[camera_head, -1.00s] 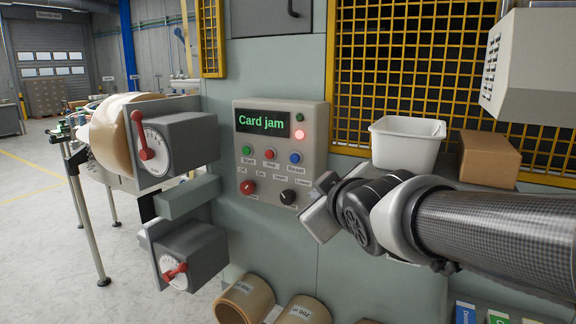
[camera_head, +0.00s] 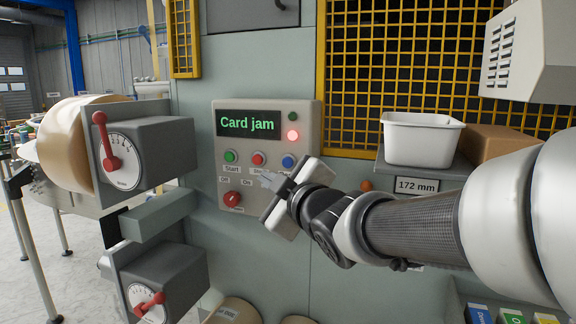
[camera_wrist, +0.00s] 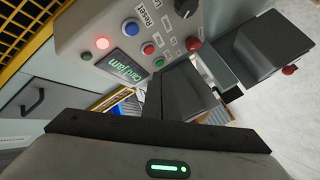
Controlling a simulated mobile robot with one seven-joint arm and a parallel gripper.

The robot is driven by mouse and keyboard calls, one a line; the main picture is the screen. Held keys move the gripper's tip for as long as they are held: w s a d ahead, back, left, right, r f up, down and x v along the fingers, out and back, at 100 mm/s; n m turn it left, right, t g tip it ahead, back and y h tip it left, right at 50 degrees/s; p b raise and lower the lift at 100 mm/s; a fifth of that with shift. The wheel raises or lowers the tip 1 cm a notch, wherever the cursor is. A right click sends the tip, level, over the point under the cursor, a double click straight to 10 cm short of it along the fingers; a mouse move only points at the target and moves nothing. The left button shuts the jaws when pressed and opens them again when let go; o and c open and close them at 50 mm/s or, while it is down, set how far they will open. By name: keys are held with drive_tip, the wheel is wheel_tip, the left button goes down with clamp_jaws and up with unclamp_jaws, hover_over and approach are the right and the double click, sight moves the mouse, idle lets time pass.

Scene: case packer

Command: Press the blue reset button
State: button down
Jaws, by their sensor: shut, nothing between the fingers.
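The blue reset button (camera_head: 288,161) is at the right end of a row on the grey control panel (camera_head: 312,115). It also shows in the wrist view (camera_wrist: 131,27), near the top, with its Reset label beside it. A red button (camera_head: 258,158) and a green Start button (camera_head: 231,156) sit to its left. My gripper (camera_head: 267,178) is shut and empty in front of the panel, its tips below and left of the blue button in the picture. It hides part of the labels and the black knob. Contact with the panel cannot be told.
The screen (camera_head: 247,123) reads "Card jam" and a red lamp (camera_head: 293,135) glows. A red knob (camera_head: 232,199) is low on the panel. Lever boxes (camera_head: 150,150) jut out at left. A white bin (camera_head: 420,140) and a brown box (camera_head: 497,145) stand at right.

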sight(288, 167)
drive_tip(key=shift+w+d+p, duration=0.5)
drive_tip(key=shift+w+p, duration=0.15)
drive_tip(key=shift+w, duration=0.75)
drive_tip(key=shift+w+d+p, duration=0.5)
drive_tip(key=shift+w+p, duration=0.2)
drive_tip(key=shift+w, duration=0.7)
drive_tip(key=shift+w+d+p, duration=0.5)
drive_tip(key=shift+w+p, duration=0.15)
drive_tip(key=shift+w, duration=0.75)
drive_tip(key=shift+w+d, duration=0.15)
drive_tip(key=shift+w, duration=0.2)
drive_tip(key=shift+w+d, duration=0.15)
drive_tip(key=shift+w, duration=0.3)
drive_tip(key=shift+s, duration=0.15)
drive_tip(key=shift+s+a+b, duration=0.3)
drive_tip(key=shift+s+b, duration=0.15)
drive_tip(key=shift+s, duration=0.25)
